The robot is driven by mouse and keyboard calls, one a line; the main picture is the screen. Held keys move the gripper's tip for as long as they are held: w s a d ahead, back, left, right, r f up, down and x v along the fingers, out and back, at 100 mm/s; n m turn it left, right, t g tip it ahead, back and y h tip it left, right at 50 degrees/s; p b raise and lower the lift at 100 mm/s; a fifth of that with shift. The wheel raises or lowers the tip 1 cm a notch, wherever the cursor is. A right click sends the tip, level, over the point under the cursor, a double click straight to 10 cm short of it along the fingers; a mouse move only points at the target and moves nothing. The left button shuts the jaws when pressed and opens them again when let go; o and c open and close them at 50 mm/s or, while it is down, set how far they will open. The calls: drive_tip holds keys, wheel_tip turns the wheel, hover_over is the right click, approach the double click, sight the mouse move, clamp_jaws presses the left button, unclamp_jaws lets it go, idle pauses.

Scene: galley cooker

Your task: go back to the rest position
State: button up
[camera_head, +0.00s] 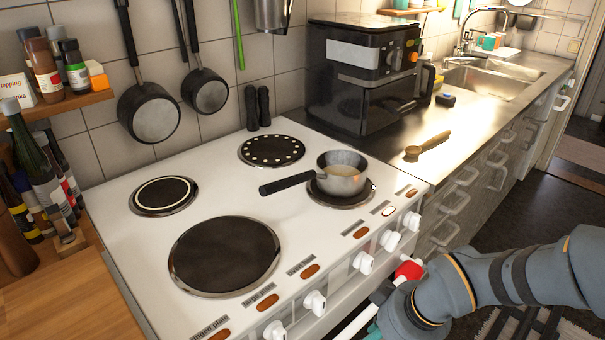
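My arm reaches in from the lower right, in front of the cooker's front edge. Its grey links bend down at the bottom of the picture, and my gripper is not visible. The white cooker (225,207) has several dark plates and a row of white knobs along its front. A small metal saucepan (343,181) with a black handle pointing left stands on the right front plate. It seems to have something pale inside. The other plates are bare.
A red piece (408,271) shows beside my arm, close to the cooker front. Bottles (40,170) crowd the left. Pans (149,112) hang on the wall. Floor shows at right.

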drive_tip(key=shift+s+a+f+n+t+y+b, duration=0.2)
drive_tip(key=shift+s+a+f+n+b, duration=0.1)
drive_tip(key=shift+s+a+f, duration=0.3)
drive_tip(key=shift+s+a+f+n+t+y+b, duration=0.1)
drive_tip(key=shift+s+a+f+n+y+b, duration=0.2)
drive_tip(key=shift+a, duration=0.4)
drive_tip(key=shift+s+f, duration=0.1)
drive_tip(key=shift+p, duration=0.5)
